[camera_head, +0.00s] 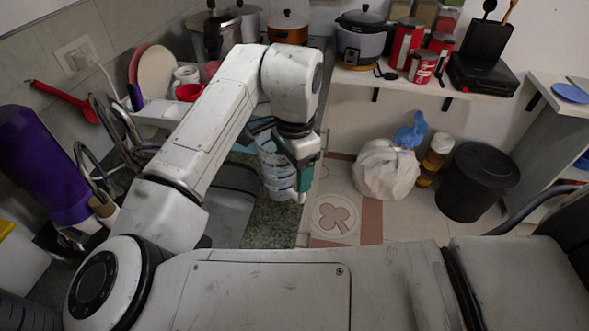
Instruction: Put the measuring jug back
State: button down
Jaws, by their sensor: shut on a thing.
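The measuring jug (272,168) is clear with pale markings and appears upright near the edge of the dark speckled counter (272,222). My gripper (301,195) is at the right side of the jug, pointing down, and is shut on it. My wrist and forearm hide the jug's top and part of its right side. I cannot tell whether the jug's base touches the counter.
A sink basin (228,207) lies left of the jug. A dish rack with plates (156,72) and a red bowl (189,92) stands behind. A shelf (415,86) holds a rice cooker (361,44) and red cans. A white bag (386,172) and black bin (476,182) stand on the floor.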

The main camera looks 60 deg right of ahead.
jog(key=shift+f, duration=0.55)
jog(key=shift+f, duration=0.15)
jog(key=shift+c, duration=0.9)
grip_release()
notch_tip(320, 180, up, 12)
jog(key=shift+r+b, duration=0.15)
jog(key=shift+b, duration=0.4)
